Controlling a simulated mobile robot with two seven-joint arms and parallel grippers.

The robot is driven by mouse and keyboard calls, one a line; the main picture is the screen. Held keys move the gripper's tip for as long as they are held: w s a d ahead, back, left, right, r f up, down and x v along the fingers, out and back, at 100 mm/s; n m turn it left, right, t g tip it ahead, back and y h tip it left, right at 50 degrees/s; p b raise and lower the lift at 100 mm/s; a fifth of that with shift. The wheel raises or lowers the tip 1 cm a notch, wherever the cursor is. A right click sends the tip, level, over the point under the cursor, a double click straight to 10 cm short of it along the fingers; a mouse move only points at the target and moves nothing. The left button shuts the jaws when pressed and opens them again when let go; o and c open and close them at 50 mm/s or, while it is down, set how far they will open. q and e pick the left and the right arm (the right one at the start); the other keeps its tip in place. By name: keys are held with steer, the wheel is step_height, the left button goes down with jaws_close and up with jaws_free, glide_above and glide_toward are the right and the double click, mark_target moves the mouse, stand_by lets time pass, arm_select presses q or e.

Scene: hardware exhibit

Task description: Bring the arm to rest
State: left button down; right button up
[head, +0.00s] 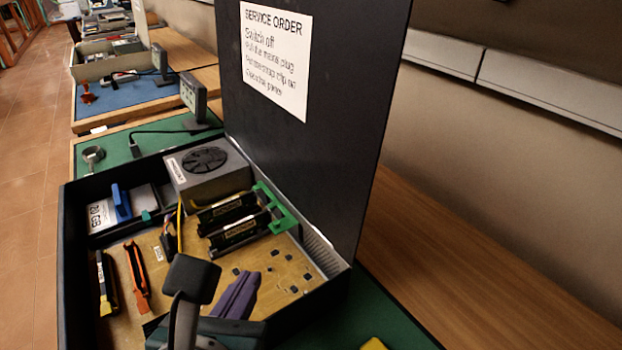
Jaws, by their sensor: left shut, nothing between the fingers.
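My left gripper (190,280) shows at the bottom centre of the head view, over the front part of an open dark case (66,240). Its dark fingertips are together with nothing seen between them. It hides part of the tan board (205,258) in the case. A purple ribbed part (238,297) is just right of the gripper in the picture; I cannot tell whether they touch. My right gripper is not in view.
The case's raised dark lid (335,150) carries a service order sheet (277,55). Inside are a fan unit (208,172), black modules (240,230), a green clip (280,210) and an orange part (136,275). Bare wooden bench (470,270) lies to the right.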

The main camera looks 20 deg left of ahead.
arm_select(q)
steer(key=shift+s+r, duration=0.1)
steer(key=shift+s, duration=0.1)
stand_by(0.3)
steer(key=s+a+r+n+g+h+p, duration=0.1)
steer(key=s+r+n+g+p, duration=0.2)
steer(key=n, duration=0.7)
steer(key=s+a+r+n+g+h+p, duration=0.1)
steer(key=s+a+r+n+g, duration=0.3)
steer(key=n, duration=0.6)
steer(key=s+d+r+n+g+p, duration=0.15)
steer(key=s+n, duration=0.35)
steer(key=n, duration=0.5)
step_height(320, 180, up, 39)
steer(key=s+n+p, duration=0.1)
steer(key=p, duration=3.7)
steer(key=shift+a+h, duration=0.2)
steer(key=shift+h, duration=0.2)
steer(key=shift+t, duration=0.25)
